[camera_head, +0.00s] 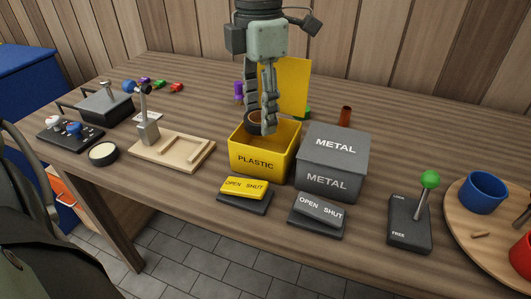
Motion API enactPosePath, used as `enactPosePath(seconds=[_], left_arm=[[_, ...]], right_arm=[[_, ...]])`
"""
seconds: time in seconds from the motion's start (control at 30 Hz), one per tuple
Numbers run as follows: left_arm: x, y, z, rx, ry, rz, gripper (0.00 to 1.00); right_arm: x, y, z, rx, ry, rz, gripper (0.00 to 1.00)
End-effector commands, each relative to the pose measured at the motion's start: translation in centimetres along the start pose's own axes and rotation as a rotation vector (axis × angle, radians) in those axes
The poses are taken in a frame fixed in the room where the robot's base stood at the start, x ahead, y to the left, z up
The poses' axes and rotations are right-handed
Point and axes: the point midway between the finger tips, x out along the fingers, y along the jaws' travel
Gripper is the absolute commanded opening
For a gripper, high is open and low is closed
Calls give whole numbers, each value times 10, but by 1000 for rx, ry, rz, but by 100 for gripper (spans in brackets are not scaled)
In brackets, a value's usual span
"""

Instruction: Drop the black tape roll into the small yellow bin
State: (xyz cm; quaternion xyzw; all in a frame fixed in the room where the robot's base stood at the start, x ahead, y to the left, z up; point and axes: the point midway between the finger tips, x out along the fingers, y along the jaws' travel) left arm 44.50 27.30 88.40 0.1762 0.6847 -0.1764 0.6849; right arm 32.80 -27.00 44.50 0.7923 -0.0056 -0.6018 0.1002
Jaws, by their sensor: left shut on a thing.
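The black tape roll (252,121) shows as a dark ring at the fingertips of my left gripper (262,127). The gripper points down and is shut on the roll, partly covering it. The roll is at the mouth of the small yellow bin (240,155), labelled PLASTIC, over its opening. The bin's yellow lid (296,88) stands open and upright behind the gripper. I cannot tell how far below the rim the roll reaches. My right gripper is not in view.
A closed grey METAL bin (330,182) stands right beside the yellow bin. Yellow (244,188) and grey (320,208) OPEN/SHUT rockers sit in front. A green-knobbed lever (428,182) and a round wooden tray (468,242) are to the right. A wooden fixture (172,155) is left.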

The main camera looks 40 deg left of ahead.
Motion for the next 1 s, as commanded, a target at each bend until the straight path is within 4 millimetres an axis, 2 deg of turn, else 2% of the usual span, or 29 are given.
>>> enactPosePath(seconds=[0.17,0.2,0.37,0.73,0.87,1.0], left_arm=[[0,0,0,0,0,0,17],[0,0,0,0,0,0,50],[0,0,0,0,0,0,69],[-6,1,0,0,-1,2,69],[-24,1,1,-1,-4,3,69],[-55,1,1,0,-5,4,69]], right_arm=[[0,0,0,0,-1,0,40],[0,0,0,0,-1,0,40],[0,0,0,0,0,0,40],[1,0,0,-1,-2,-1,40],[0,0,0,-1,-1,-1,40],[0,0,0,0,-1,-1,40]])
